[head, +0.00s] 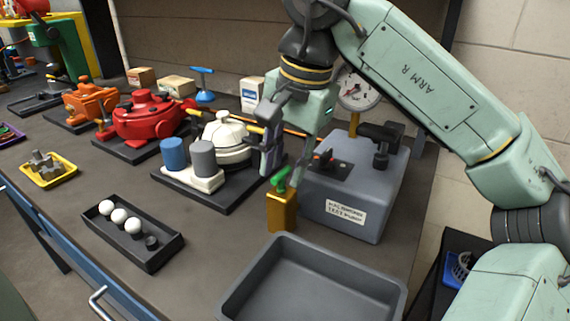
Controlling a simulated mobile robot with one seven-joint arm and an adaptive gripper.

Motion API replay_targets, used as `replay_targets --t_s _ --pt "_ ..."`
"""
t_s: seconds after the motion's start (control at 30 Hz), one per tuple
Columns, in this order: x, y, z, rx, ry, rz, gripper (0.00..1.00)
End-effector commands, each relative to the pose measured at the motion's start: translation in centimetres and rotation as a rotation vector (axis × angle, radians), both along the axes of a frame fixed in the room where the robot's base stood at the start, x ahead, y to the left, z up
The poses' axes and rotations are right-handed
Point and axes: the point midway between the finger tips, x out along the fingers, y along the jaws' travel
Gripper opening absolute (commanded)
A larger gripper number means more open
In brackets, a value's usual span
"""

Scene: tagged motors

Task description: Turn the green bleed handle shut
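The green bleed handle (280,178) sits on top of a small brass block (281,211), against the front left side of the grey test bench box (352,195). The handle looks tilted, with one end raised to the right. My gripper (277,160) comes down from above, its grey and mint fingers just above and around the handle. I cannot tell whether they touch it. The finger gap is not clear from this angle, so I cannot tell how far the gripper is open.
A pressure gauge (358,90) and a black clamp (382,140) stand on the box. A white motor (228,136) is close on the left, with a red one (150,115) beyond. A grey tray (315,285) lies in front; a ball tray (140,250) is front left.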

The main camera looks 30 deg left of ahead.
Motion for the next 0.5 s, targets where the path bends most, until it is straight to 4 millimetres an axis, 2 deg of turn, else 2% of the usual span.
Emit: replay_targets --t_s 0.13,0.37,0.5 --pt "-0.02 0.15 -0.72 0.002 0.001 0.001 0.30" --pt "-0.02 0.17 -0.80 0.002 0.000 0.000 0.30" --pt "-0.02 0.17 -0.79 0.001 0.000 0.001 0.22"
